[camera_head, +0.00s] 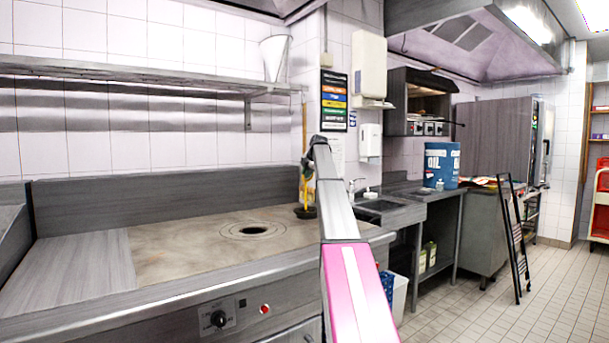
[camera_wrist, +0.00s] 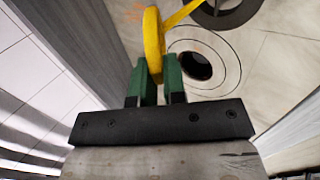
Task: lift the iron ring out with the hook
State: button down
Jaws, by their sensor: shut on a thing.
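My gripper (camera_wrist: 160,82) is shut on the yellow hook (camera_wrist: 153,40), its green fingers on either side of it. In the head view the hook (camera_head: 306,188) points down below my gripper (camera_head: 309,166), over the back right of the cooktop. The dark iron ring (camera_head: 305,212) is at the hook's lower end; it also shows at the top of the wrist view (camera_wrist: 252,14), partly cut off. The hook's tip meets the ring. I cannot tell whether the ring hangs clear of the cooktop. The round hole (camera_head: 255,230) lies open to the left of the ring.
The tan cooktop (camera_head: 175,250) is otherwise clear, with a bare steel surface (camera_head: 80,268) at its left. A steel backsplash (camera_head: 130,196) and a wall shelf (camera_head: 130,72) stand behind. A sink (camera_head: 382,206) and a blue oil drum (camera_head: 441,165) are to the right.

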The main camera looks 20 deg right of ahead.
jog(key=d, duration=0.3)
jog(key=shift+w+d+r, duration=0.1)
jog(key=shift+d, duration=0.25)
jog(key=shift+f, duration=0.2)
dwell(1.0)
jog(key=shift+f, duration=2.2)
dwell(1.0)
jog(key=shift+w+a, duration=0.2)
jog(key=shift+w, duration=0.3)
jog(key=shift+w+a, duration=0.15)
jog(key=shift+w, duration=0.3)
jog(key=shift+r, duration=0.15)
dwell(0.8)
notch_tip(320, 180, up, 9)
dwell(1.4)
